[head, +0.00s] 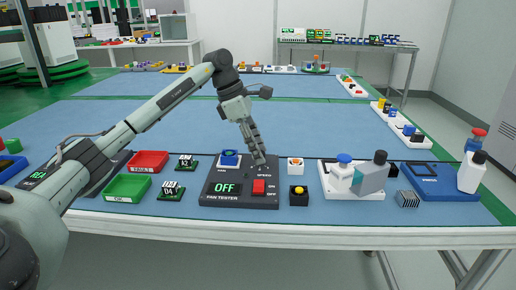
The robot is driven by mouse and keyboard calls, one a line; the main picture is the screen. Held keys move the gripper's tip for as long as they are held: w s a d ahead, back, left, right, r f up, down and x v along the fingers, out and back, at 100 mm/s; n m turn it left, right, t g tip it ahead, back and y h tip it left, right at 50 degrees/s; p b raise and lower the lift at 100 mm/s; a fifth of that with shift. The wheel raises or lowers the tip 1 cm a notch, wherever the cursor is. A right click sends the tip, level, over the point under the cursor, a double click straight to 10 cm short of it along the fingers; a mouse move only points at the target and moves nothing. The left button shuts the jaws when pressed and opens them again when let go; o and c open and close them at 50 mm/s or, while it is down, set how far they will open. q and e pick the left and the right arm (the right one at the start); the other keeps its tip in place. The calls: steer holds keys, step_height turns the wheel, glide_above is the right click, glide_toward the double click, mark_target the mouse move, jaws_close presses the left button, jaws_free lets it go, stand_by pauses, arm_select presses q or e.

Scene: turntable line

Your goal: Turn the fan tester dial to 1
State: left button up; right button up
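The fan tester (232,201) is a dark panel at the near edge of the blue table, in the middle of the head view. Its green display (225,189) reads OFF. A red switch (259,187) sits right of the display, beside ON and OFF labels. A blue fan (229,158) stands at the panel's back left. My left gripper (259,160) points down at the panel's back right, just above the SPEED label. Its fingers cover the place behind that label, so the dial is hidden. I cannot tell whether the fingers touch or hold it. My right gripper is out of view.
Left of the tester are a red tray (148,161), a green tray (127,187) and small circuit boards (171,190). To the right are small button boxes (298,196), a white fixture (345,193) and a blue scale-like plate (437,186). The table behind is mostly clear.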

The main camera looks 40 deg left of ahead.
arm_select(q)
jaws_close()
steer(key=shift+n, duration=0.3)
steer(key=n, duration=0.2)
steer(key=shift+s+n+t+y, duration=0.1)
steer(key=shift+n+t+y, duration=0.2)
steer(key=shift+t+y, duration=0.1)
steer(key=shift+d+r+n+t+y, duration=0.1)
steer(key=shift+n+t+y, duration=0.25)
steer(key=shift+n, duration=0.85)
steer(key=n+y, duration=0.1)
steer(key=n, duration=0.1)
steer(key=shift+n+t+p, duration=0.25)
steer(key=shift+n+p, duration=0.1)
steer(key=shift+n, duration=0.35)
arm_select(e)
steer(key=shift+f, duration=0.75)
